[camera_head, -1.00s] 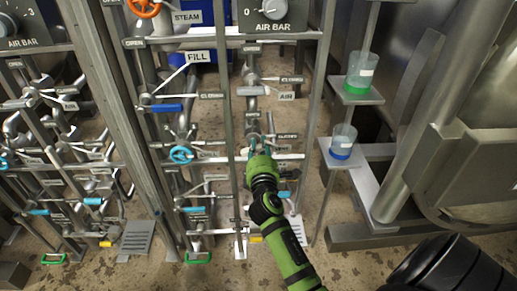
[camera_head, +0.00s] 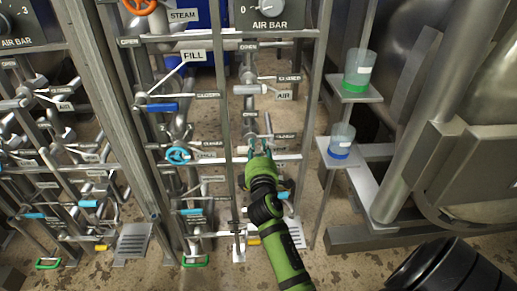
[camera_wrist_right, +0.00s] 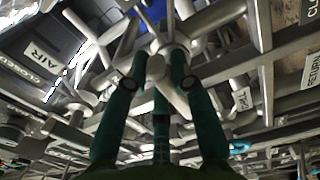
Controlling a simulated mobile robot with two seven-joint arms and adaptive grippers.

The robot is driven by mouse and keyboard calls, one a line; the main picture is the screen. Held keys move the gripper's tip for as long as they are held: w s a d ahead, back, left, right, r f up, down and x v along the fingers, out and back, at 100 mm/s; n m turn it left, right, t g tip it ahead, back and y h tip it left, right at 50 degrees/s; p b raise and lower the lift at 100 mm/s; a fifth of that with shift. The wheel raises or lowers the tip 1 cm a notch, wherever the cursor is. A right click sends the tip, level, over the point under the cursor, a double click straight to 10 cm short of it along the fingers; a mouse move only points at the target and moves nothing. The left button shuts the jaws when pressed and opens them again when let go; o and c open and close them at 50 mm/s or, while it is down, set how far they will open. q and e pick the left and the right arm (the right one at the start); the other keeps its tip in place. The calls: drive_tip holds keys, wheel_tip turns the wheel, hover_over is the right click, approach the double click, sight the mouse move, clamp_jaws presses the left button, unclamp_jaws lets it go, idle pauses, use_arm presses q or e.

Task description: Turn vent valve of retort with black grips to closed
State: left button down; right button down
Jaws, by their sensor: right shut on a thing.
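My right gripper (camera_head: 260,148) reaches into the middle pipe rack from below right. Its fingers are closed around a small grey valve part (camera_wrist_right: 157,68), which shows between the dark green fingers in the right wrist view. The gripper hides most of this part in the head view. I cannot read a vent label on it, and I see no black grip there. A grey valve stem and pipe (camera_head: 250,100) rise just above the gripper. My left gripper is not in view.
Upright rack posts (camera_head: 312,120) stand close on both sides of the gripper. Two shelves at right hold a green-based cup (camera_head: 358,70) and a blue-based cup (camera_head: 341,141).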

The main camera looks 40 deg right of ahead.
drive_tip(key=c, duration=1)
unclamp_jaws()
drive_tip(key=shift+c, duration=0.2)
drive_tip(key=v, duration=0.7)
drive_tip(key=shift+s, duration=0.25)
drive_tip(key=shift+a, duration=0.15)
